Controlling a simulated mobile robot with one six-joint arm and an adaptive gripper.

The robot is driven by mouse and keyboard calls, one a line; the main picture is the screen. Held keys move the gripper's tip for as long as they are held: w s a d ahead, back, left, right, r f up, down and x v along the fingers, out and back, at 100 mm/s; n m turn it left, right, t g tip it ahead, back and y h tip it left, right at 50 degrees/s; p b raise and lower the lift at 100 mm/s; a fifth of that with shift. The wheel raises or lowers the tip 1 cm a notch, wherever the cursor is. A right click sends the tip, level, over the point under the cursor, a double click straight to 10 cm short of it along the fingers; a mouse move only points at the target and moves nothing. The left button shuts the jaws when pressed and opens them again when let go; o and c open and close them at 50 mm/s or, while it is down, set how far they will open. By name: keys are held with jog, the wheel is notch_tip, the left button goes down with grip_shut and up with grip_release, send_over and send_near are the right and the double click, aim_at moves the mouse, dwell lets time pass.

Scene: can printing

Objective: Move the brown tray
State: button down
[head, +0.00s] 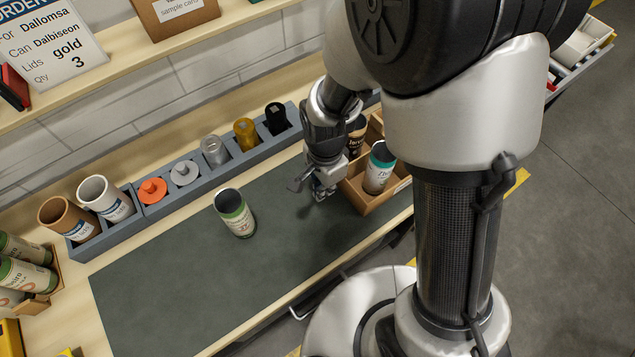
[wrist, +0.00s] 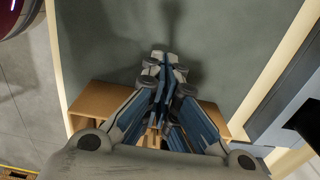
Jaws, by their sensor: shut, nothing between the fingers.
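The brown tray (head: 362,198) stands on the dark mat at the right of the head view, partly hidden by my arm. It holds a teal-and-white can (head: 379,168) and a dark can (head: 356,132) behind it. In the wrist view the tray (wrist: 97,98) shows on both sides of my fingers. My gripper (head: 319,191) is at the tray's left side, pointing down, with its fingers together and empty. The closed fingertips also show in the wrist view (wrist: 164,58). I cannot tell whether they touch the tray.
A green-labelled can (head: 236,213) stands on the mat (head: 180,285), left of my gripper. A grey rack (head: 218,168) with cups, lids and small bottles runs along the back. A crate of cans (head: 40,300) is at far left. The front middle of the mat is clear.

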jog(key=shift+w+d, duration=0.3)
jog(key=shift+d, duration=0.2)
jog(key=shift+w+d, duration=0.25)
jog(key=shift+d, duration=0.2)
